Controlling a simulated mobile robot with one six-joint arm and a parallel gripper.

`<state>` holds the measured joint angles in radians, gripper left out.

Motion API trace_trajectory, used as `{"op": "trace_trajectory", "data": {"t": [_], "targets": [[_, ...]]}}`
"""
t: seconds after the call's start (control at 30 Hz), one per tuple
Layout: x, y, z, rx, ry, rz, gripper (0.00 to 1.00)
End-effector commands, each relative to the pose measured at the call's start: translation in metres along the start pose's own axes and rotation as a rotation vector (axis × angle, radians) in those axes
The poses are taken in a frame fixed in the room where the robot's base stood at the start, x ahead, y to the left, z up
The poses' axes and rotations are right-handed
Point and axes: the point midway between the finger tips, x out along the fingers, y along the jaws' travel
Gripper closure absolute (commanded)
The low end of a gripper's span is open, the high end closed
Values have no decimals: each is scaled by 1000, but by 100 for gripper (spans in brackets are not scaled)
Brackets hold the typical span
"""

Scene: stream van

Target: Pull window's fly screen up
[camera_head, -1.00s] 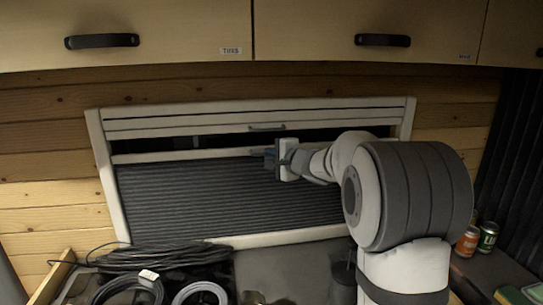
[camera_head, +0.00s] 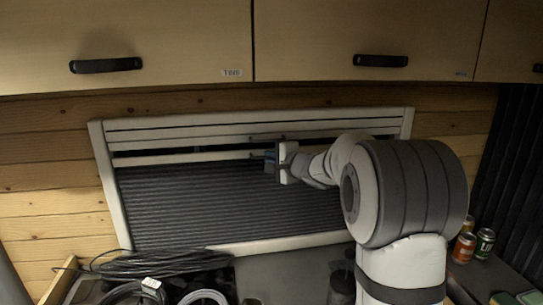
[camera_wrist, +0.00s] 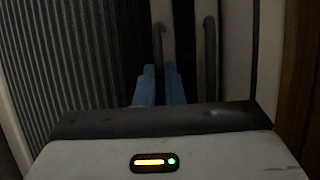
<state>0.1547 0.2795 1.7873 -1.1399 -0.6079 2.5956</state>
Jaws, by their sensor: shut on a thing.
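The window (camera_head: 107,175) is a wide pale frame on the wood wall. Its fly screen (camera_head: 190,200) is dark and pleated and covers most of the opening. The screen's pale top bar (camera_head: 200,158) stands a short dark gap below the upper blind's bar (camera_head: 190,143). My gripper (camera_head: 270,157) is at this top bar. In the wrist view its blue fingertips (camera_wrist: 158,84) are shut on the bar's handle (camera_wrist: 158,50), whose end between them is partly hidden. A second handle (camera_wrist: 210,50), on the upper bar, is apart to the right.
Wooden cupboards with black handles (camera_head: 106,65) hang above the window. Coiled black cables (camera_head: 165,263) lie on the counter below. Cans (camera_head: 485,242) stand at the right, beside a dark curtain (camera_head: 495,165).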

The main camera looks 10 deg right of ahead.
Motion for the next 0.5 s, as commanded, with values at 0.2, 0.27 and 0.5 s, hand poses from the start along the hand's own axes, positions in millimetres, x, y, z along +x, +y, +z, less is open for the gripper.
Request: {"op": "trace_trajectory", "data": {"t": [0.2,0.27,0.5], "targets": [[-4,-21,1,0,2,0,100],[-4,-20,1,0,2,0,100],[-4,-18,1,0,2,-1,100]]}}
